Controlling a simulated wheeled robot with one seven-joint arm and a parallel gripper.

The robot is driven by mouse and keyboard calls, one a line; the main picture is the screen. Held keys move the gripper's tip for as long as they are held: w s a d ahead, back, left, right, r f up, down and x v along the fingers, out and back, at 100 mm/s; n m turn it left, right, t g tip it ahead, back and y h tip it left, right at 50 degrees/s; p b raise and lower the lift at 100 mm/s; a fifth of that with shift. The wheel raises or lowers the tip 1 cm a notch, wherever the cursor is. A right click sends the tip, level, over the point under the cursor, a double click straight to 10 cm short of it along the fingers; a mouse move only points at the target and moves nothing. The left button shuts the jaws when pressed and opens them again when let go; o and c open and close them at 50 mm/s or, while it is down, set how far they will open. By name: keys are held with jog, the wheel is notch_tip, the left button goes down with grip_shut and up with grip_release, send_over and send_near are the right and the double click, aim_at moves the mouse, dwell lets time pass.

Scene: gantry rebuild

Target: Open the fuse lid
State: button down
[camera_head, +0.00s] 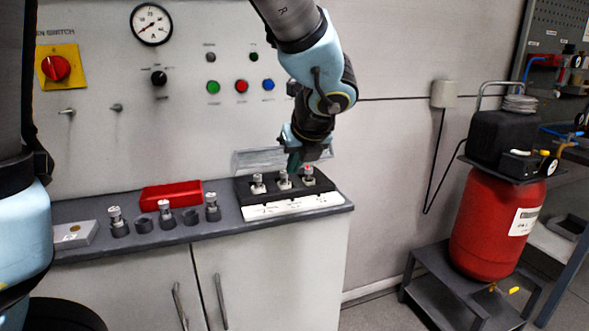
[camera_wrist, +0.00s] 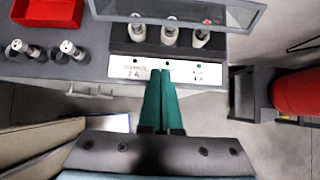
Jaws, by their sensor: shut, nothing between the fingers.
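The fuse lid (camera_head: 252,161) is a clear panel that stands raised along the back of the dark fuse block (camera_head: 243,193). In the wrist view the grey-framed lid (camera_wrist: 246,17) crosses the top of the picture, partly cut off. Three pale fuses (camera_head: 284,180) stand in the block, the right one with a red top. My gripper (camera_head: 293,167) is shut and empty, its green fingers pointing down near the fuses and lid. In the wrist view its fingertips (camera_wrist: 163,73) overlap the white label strip (camera_wrist: 186,72). Contact with the lid cannot be told.
A red tray (camera_head: 171,195) and several loose fuses and holders (camera_head: 165,214) lie on the grey counter to the left. The panel behind carries a gauge (camera_head: 151,24), buttons and a red switch (camera_head: 56,67). A red compressor tank (camera_head: 492,222) stands at the right.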

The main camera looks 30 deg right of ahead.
aim_at(280, 154)
jog(key=x, duration=0.8)
jog(key=shift+w+f, duration=0.15)
jog(key=shift+f, duration=0.15)
jog(key=r, duration=0.1)
jog(key=w+r+p, duration=0.1)
jog(key=shift+w+r+p, duration=0.2)
jog(key=shift+r+p, duration=0.05)
jog(key=shift+p, duration=0.05)
jog(key=shift+w+d+r+p, duration=0.15)
jog(key=shift+w+r+p, duration=0.15)
jog(key=shift+w+r, duration=0.15)
jog(key=shift+r, duration=0.1)
